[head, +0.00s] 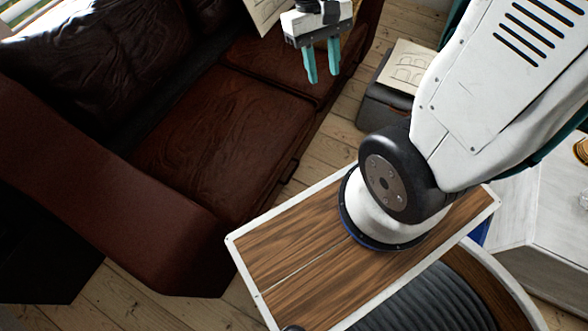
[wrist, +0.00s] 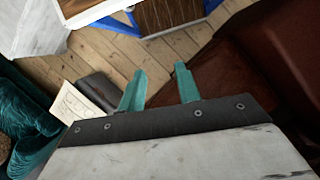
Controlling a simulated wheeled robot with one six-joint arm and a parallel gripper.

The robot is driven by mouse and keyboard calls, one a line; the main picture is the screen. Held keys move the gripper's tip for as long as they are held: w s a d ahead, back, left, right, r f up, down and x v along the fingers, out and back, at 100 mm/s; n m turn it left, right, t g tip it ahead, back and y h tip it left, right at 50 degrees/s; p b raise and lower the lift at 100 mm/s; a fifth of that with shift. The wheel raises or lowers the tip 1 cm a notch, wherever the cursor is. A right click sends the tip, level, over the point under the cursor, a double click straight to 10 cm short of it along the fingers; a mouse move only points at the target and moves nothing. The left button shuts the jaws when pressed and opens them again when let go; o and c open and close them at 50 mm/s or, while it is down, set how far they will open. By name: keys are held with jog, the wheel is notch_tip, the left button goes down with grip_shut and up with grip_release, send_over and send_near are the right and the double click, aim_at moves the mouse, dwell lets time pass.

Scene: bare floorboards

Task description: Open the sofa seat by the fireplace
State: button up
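A dark brown leather sofa (head: 110,205) fills the left of the head view. It has a near seat (head: 220,140) and a far seat (head: 262,62), both lying flat. A small dark tab (head: 290,171) shows at the front edge of the near seat. My gripper (head: 311,80) hangs over the front part of the far seat, its teal fingers apart with nothing between them. In the wrist view my gripper (wrist: 160,78) is open, with a sofa seat (wrist: 222,78) beyond its right finger. Whether it touches the sofa cannot be told. I cannot identify a fireplace.
A dark box (head: 385,110) with a lettered paper or card (head: 408,66) on it stands on the floorboards right of the sofa. A white piece of furniture (head: 550,240) stands at the right. A narrow strip of floor (head: 338,135) beside the sofa is clear.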

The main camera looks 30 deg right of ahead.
jog(key=w+d+f+m+g, duration=0.15)
jog(key=w+f, duration=0.25)
jog(key=f, duration=0.8)
jog(key=m+t+y, duration=0.1)
jog(key=m+t, duration=0.6)
jog(key=m, duration=0.2)
send_near(293, 171)
jog(key=f, duration=0.5)
jog(key=w+f, duration=0.1)
jog(key=f, duration=0.1)
jog(key=shift+a+f, duration=0.25)
jog(key=shift+f, duration=0.15)
jog(key=shift+c, duration=0.2)
grip_shut()
